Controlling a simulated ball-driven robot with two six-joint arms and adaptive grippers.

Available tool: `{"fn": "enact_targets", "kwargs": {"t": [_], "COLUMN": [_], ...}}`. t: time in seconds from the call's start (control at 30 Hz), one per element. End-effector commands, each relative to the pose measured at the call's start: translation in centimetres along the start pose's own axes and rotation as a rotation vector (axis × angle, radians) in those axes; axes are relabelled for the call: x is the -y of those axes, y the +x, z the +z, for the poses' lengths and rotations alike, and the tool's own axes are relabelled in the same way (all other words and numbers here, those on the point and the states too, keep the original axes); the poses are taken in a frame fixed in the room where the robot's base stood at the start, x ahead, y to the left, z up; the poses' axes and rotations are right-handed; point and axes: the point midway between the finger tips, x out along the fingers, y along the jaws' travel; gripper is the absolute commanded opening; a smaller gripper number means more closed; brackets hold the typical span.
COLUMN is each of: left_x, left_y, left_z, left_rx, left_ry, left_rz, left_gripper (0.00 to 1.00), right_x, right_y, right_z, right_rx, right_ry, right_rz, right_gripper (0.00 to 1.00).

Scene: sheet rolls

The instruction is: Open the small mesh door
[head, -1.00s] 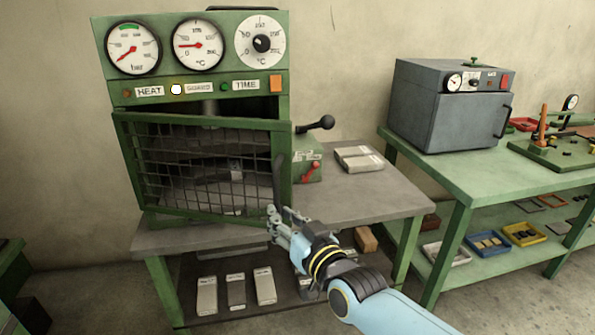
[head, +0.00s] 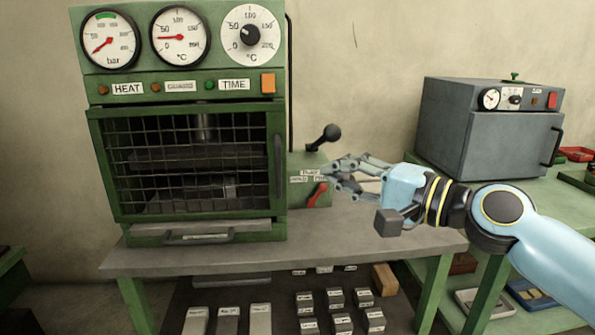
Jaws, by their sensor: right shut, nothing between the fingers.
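The small mesh door (head: 110,165) is a green frame with dark wire mesh on the front of the green press cabinet (head: 180,57). It looks flush with the cabinet front. A dark upright handle (head: 278,165) is at its right edge. Plates show dimly through the mesh. My right gripper (head: 338,176) is to the right of the door, apart from the handle, in front of or beside the green lever box (head: 300,205). It is shut with nothing held. Whether it touches the box cannot be told. My left gripper is out of view.
The lever box has a black-knobbed lever (head: 325,138) and a red lever (head: 317,195). A tray with a handle (head: 198,237) sits below the door. The grey bench top (head: 280,258) is clear in front. A grey oven (head: 490,128) stands on the right bench.

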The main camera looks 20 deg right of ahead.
Motion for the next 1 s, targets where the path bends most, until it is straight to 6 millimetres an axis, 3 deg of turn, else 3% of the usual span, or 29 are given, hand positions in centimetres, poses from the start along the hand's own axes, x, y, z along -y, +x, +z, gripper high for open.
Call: {"fn": "enact_targets", "kwargs": {"t": [0.13, 0.4, 0.63, 1.0], "left_x": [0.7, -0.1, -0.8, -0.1], "left_y": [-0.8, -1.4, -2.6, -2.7], "left_z": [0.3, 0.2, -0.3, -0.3], "left_rx": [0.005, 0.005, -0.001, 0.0], "left_ry": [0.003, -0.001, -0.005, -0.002], "left_rz": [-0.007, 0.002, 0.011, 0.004], "left_gripper": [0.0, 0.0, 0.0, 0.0], "right_x": [0.5, 0.3, 0.2, 0.0], "right_y": [3.2, 8.8, 7.3, 7.0], "right_z": [0.0, 0.0, 3.1, 3.8], "right_rx": [-0.003, -0.002, -0.002, -0.003], "right_ry": [0.003, 0.0, -0.002, -0.004], "right_rz": [-0.008, -0.005, 0.0, -0.001], "right_gripper": [0.0, 0.0, 0.0, 0.0]}}
